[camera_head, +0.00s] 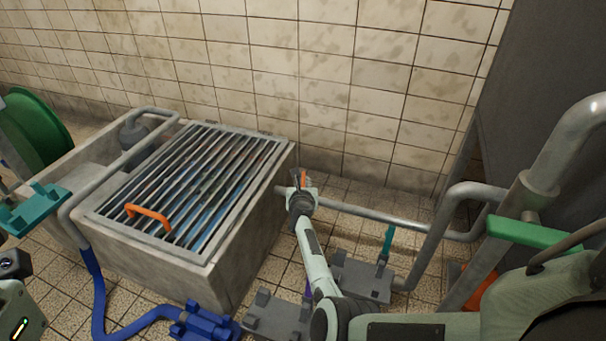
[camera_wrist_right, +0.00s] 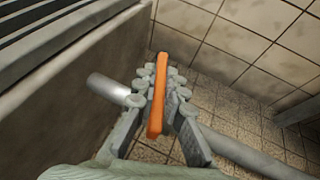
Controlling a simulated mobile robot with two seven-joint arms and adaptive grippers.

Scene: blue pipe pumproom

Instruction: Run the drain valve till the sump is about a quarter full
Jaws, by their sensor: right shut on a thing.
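The drain valve's orange lever (camera_wrist_right: 158,95) stands on edge between the fingers of my right gripper (camera_wrist_right: 160,98), which is shut on it. In the head view my right gripper (camera_head: 302,188) is at the grey pipe beside the sump's right wall, and only a bit of the orange lever (camera_head: 304,177) shows. The gripper hides the valve body. The sump (camera_head: 255,225) is a concrete basin under a barred metal grate (camera_head: 150,235) with an orange handle (camera_head: 148,215). Bluish water (camera_head: 205,190) shows between the bars; its level is hard to judge.
A grey pipe (camera_head: 380,217) runs right from the sump to larger pipework (camera_head: 560,150). A blue hose (camera_head: 97,300) and blue block (camera_head: 203,322) lie in front. A grey block (camera_head: 365,275) with a teal lever (camera_head: 387,240) stands near my right arm. A tiled wall closes the back.

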